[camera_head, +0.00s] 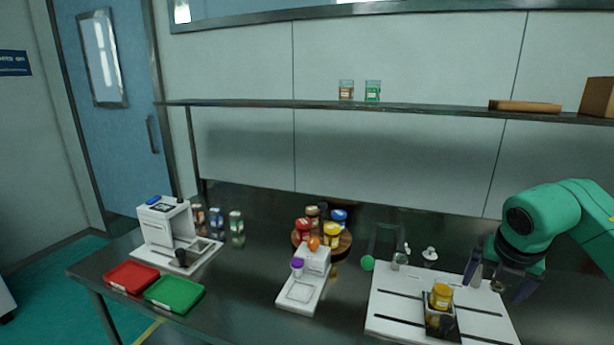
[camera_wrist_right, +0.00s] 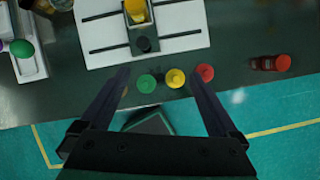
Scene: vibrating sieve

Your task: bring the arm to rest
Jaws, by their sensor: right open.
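My right gripper (camera_head: 497,284) hangs from the green right arm (camera_head: 545,222) at the right of the head view. It is over the right part of the white slotted plate (camera_head: 385,312). In the wrist view the two fingers of the right gripper (camera_wrist_right: 158,73) are spread wide with nothing held between them. A yellow-lidded jar (camera_head: 441,295) sits in a dark holder (camera_head: 440,325) on the plate, and it also shows in the wrist view (camera_wrist_right: 136,9). The gripper is apart from this jar. My left gripper is in neither view.
Green (camera_wrist_right: 146,83), yellow (camera_wrist_right: 175,78) and red (camera_wrist_right: 205,72) round tops show near the table edge, with a red-capped jar (camera_wrist_right: 270,63) to their right. A white device (camera_head: 300,290), a round jar tray (camera_head: 342,246) and red (camera_head: 131,277) and green (camera_head: 174,293) trays stand leftward. A shelf (camera_head: 420,105) spans behind.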

